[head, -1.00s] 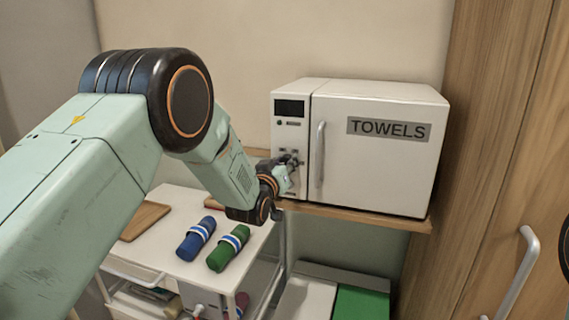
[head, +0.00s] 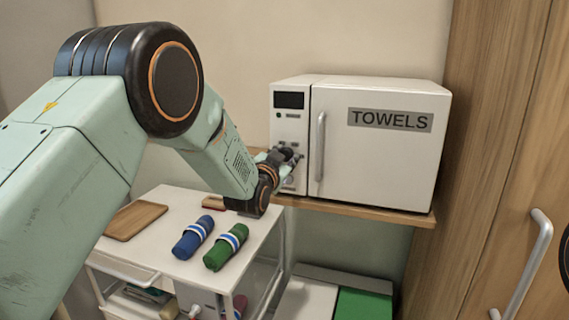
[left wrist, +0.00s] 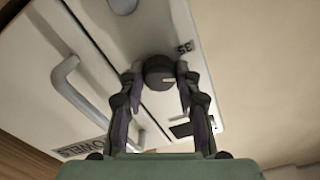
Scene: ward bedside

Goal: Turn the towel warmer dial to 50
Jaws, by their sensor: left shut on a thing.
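The white towel warmer (head: 375,165) stands on a wooden shelf, with a door marked TOWELS and a narrow control panel on its left side. In the left wrist view, the dark round dial (left wrist: 159,72) with a pale mark sits between the fingertips of my left gripper (left wrist: 160,78). The fingers are shut on the dial from both sides. The number 35 is printed on the panel beside it; other scale marks are hidden or too small to read. In the head view, my left gripper (head: 291,158) is at the panel and covers the dial. My right gripper is not in view.
The warmer's door handle (head: 320,146) is just right of the panel. A white trolley (head: 160,215) below holds a blue roll (head: 193,238), a green roll (head: 226,247) and a wooden board (head: 138,219). A wooden cabinet (head: 505,130) stands at the right.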

